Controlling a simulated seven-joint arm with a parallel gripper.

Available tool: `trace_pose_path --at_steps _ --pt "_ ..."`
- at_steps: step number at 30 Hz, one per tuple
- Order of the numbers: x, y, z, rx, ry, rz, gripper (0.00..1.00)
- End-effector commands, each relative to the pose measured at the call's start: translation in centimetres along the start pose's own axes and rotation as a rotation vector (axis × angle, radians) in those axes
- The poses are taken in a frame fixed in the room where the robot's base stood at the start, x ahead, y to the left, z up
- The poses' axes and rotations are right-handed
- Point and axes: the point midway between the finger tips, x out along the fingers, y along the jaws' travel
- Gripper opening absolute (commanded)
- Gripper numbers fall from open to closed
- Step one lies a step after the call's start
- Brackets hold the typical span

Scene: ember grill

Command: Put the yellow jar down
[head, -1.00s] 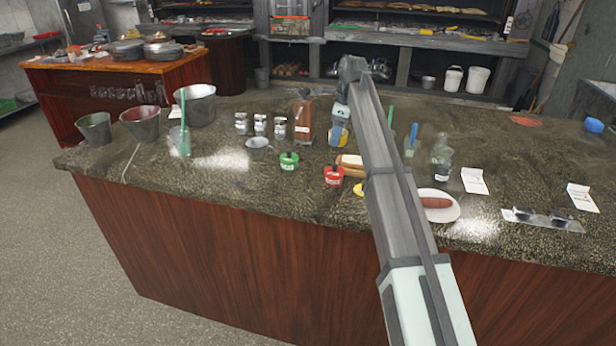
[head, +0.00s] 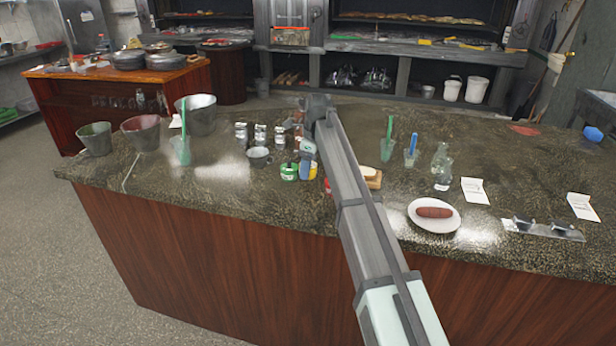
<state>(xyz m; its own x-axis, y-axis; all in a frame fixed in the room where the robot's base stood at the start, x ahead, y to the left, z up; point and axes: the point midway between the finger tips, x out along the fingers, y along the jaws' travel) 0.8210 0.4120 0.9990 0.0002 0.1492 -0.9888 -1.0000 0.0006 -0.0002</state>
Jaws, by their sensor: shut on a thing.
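My gripper (head: 306,168) is over the counter, just right of the green jar (head: 289,172), pointing down. It is shut on the yellow jar (head: 313,171), of which only a small yellow part shows beside the fingers. The yellow jar is close to the green jar and at about its level in the picture. I cannot tell whether it touches the counter (head: 230,205) or the green jar. A red jar (head: 327,184) is just to the right, mostly hidden by my arm.
A metal cup (head: 259,157) and several shakers (head: 260,135) stand behind and left. Bread (head: 370,176) and a plate (head: 412,222) with a sausage (head: 434,212) lie right of my arm. The counter's front left is clear.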

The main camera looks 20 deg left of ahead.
Motion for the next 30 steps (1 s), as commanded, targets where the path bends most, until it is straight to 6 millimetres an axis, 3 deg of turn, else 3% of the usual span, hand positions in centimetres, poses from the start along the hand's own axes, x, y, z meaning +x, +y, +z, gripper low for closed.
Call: trace_pose_path --at_steps 12,24,25,30 --pt "3.7 0.0 -0.6 0.000 -0.001 -0.001 0.18" --pt "4.0 0.0 -0.6 -0.001 0.000 -0.001 0.18" --pt "4.1 0.0 -0.6 -0.001 0.000 -0.001 0.63" --pt "4.0 0.0 -0.6 -0.001 0.000 -0.001 0.80"
